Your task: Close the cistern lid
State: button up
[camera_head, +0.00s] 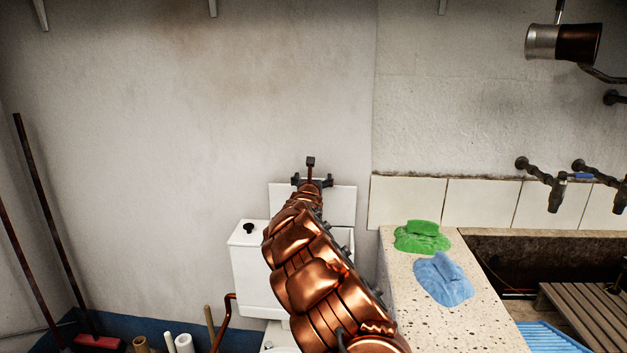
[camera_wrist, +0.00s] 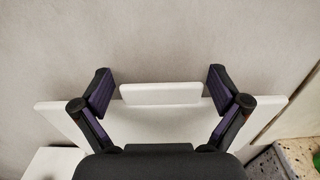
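The white cistern (camera_head: 252,281) stands against the back wall, partly hidden behind my copper arm. Its white lid (camera_head: 342,204) stands raised, near upright, close to the wall. In the wrist view the lid (camera_wrist: 60,113) spans the picture as a wide panel, with a short white bar-like handle (camera_wrist: 160,94) at its far edge. My gripper (camera_head: 312,182) is at the lid's top edge. In the wrist view its two fingers are spread wide, one on each side of the handle, with gaps to it. It is open and empty; contact with the lid cannot be told.
A black knob (camera_head: 249,229) sits on the cistern's left top. Right of it are a speckled counter (camera_head: 404,291) with green (camera_head: 422,238) and blue (camera_head: 444,279) cloths, and a stone trough (camera_head: 500,252) under taps. Brooms lean at the left; a copper-coloured pipe (camera_head: 222,323) stands low beside the cistern.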

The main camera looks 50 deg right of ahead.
jog(key=c, duration=1.4)
jog(key=shift+s+f, duration=0.1)
